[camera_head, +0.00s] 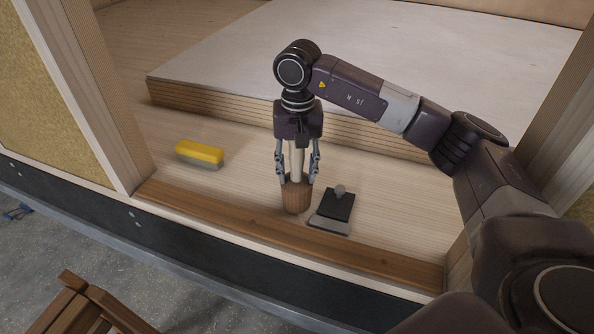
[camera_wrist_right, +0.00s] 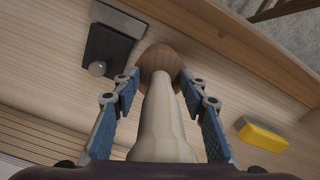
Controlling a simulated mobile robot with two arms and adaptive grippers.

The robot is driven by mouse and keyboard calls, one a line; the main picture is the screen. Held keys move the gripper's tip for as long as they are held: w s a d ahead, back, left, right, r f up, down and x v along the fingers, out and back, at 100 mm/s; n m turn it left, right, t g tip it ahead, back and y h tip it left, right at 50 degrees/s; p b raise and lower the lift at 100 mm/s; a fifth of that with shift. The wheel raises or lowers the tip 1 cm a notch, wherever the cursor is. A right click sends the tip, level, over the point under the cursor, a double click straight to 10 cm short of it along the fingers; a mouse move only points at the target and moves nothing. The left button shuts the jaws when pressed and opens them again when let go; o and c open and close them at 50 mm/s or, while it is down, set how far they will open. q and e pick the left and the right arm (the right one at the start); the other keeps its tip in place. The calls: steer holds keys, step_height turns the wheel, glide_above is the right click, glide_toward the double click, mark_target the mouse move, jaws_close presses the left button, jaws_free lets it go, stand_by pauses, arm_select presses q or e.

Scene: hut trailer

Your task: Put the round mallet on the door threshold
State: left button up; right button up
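The round mallet has a brown wooden head (camera_head: 297,198) and a pale handle (camera_head: 296,161). It stands head down on the plank floor just behind the door threshold (camera_head: 270,230), a brown wooden strip across the doorway. My right gripper (camera_head: 298,180) points down with its fingers on both sides of the handle, tips near the top of the head. In the right wrist view the gripper (camera_wrist_right: 158,82) is open, with gaps between its fingers and the handle (camera_wrist_right: 160,115). The mallet head (camera_wrist_right: 160,60) is partly hidden there. My left gripper is not in view.
A black and grey tool with a round knob (camera_head: 337,207) lies just right of the mallet. A yellow-topped block (camera_head: 200,152) lies to the left. A raised platform (camera_head: 400,50) is behind. The threshold is bare. A wooden object (camera_head: 75,305) stands outside, below left.

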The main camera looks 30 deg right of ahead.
step_height(320, 180, up, 11)
steer(key=shift+r+b, duration=0.15)
steer(key=shift+b, duration=0.8)
steer(key=shift+r, duration=0.5)
